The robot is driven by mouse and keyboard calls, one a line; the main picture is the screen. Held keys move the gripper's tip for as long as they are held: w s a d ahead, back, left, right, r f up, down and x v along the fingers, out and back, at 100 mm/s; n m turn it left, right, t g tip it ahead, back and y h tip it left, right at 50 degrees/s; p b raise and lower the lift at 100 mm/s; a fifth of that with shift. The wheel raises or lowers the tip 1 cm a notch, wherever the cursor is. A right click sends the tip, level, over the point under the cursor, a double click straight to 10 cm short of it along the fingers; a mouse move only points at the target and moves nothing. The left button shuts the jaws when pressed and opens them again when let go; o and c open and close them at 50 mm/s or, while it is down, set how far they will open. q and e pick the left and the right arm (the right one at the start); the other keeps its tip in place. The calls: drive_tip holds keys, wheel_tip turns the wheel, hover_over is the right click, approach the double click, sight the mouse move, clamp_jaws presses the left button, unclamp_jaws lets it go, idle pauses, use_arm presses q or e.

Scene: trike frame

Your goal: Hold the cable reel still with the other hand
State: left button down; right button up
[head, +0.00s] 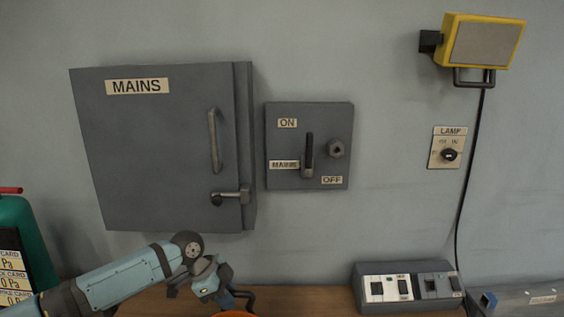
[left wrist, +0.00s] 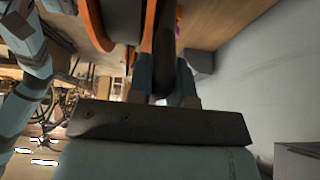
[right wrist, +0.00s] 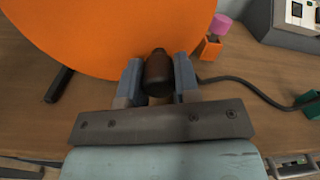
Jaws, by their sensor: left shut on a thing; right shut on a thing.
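The cable reel (right wrist: 110,30) is a large orange disc standing over the wooden bench in the right wrist view. Only a sliver of its orange rim (head: 236,313) shows at the bottom of the head view. My right gripper (right wrist: 158,75) is shut on a dark knob (right wrist: 157,68) on the face of the reel; it is outside the head view. My left gripper (head: 238,296) reaches down at the reel. In the left wrist view the left fingers (left wrist: 162,80) close around a dark bar (left wrist: 163,45) beside orange reel parts (left wrist: 95,22). The exact contact is partly hidden.
A socket box (head: 408,287) stands on the bench (head: 300,300) at the right. A pink cylinder (right wrist: 221,25) and a dark cable (right wrist: 240,88) lie near the reel. The mains cabinet (head: 165,150), switch (head: 309,147) and yellow lamp (head: 485,42) are on the wall.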

drive_tip(key=o, duration=0.8)
drive_tip(key=shift+a, duration=0.15)
drive_tip(key=s, duration=1.2)
drive_tip(key=shift+s, duration=0.15)
drive_tip(key=shift+a, duration=0.1)
drive_tip(key=shift+c, duration=0.4)
wheel_tip(320, 180, up, 6)
drive_tip(key=f+m+g, duration=0.1)
drive_tip(key=m+g, duration=0.3)
drive_tip(key=x, duration=1.2)
drive_tip(key=shift+r, duration=0.1)
drive_tip(key=shift+c, duration=0.5)
